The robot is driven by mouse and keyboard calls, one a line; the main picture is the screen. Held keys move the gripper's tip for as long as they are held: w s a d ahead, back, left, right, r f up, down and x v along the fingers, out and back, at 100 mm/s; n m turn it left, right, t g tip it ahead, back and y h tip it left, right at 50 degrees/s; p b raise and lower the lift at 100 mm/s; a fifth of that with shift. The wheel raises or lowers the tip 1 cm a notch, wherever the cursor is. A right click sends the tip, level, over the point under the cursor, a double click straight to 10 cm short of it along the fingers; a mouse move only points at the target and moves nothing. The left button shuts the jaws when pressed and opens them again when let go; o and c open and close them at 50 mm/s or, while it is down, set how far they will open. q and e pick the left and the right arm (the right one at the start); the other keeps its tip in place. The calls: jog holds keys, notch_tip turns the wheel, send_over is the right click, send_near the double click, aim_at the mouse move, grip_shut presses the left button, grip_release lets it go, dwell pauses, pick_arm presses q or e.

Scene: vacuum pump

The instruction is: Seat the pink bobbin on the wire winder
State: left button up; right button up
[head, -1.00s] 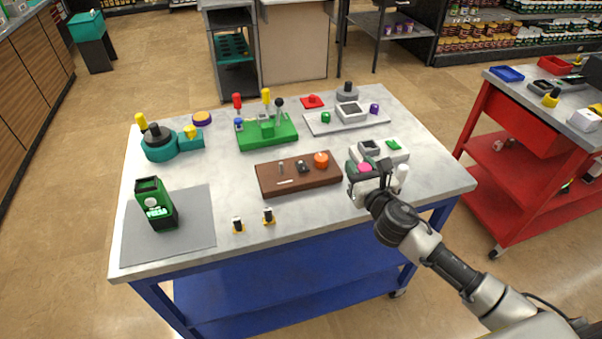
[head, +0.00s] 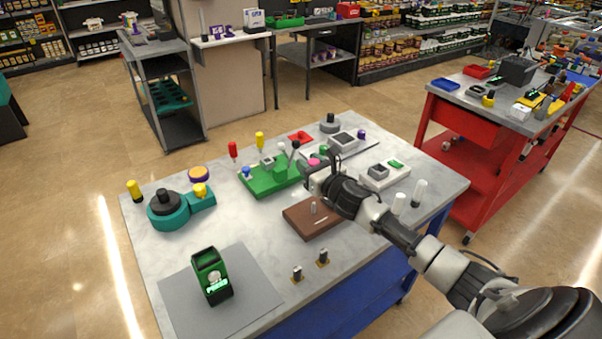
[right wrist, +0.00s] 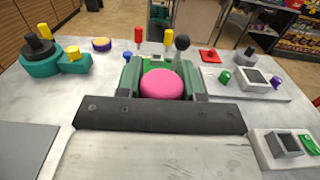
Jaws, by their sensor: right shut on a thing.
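The pink bobbin (head: 314,162) is held in my right gripper (head: 312,170), above the table beside the green lever station. In the right wrist view the round pink bobbin (right wrist: 162,83) sits between the fingers, its flat face showing. I cannot tell for sure which device is the wire winder. A brown wooden base (head: 309,222) with a small upright metal pin (head: 313,207) lies just below the gripper in the head view, partly hidden by my right arm. The bobbin is apart from that pin. My left gripper is not in view.
The green lever station (head: 268,180) is close behind the gripper. A teal pump (head: 168,210) stands left, a green-black device (head: 211,275) front left. A white switch box (head: 384,177) and white cylinders (head: 419,190) are right.

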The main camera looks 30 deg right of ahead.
jog(key=shift+d+f+b, duration=0.45)
jog(key=shift+f+b, duration=0.1)
jog(key=shift+f, duration=0.05)
jog(key=shift+s+f+b, duration=0.1)
jog(key=shift+f+b, duration=0.2)
jog(key=shift+f, duration=0.05)
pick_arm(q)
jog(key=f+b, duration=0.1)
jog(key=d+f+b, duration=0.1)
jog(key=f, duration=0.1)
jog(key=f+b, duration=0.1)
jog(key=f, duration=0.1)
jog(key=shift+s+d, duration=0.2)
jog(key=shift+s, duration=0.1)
pick_arm(e)
notch_tip(320, 180, down, 4)
jog(key=shift+a+r, duration=0.1)
jog(key=shift+a, duration=0.05)
pick_arm(q)
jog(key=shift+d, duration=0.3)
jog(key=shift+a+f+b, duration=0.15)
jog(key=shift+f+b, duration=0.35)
jog(key=shift+b, duration=0.3)
pick_arm(e)
jog(key=shift+f, duration=0.5)
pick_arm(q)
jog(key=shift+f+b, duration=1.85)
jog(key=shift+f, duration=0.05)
pick_arm(e)
jog(key=shift+f, duration=1.95)
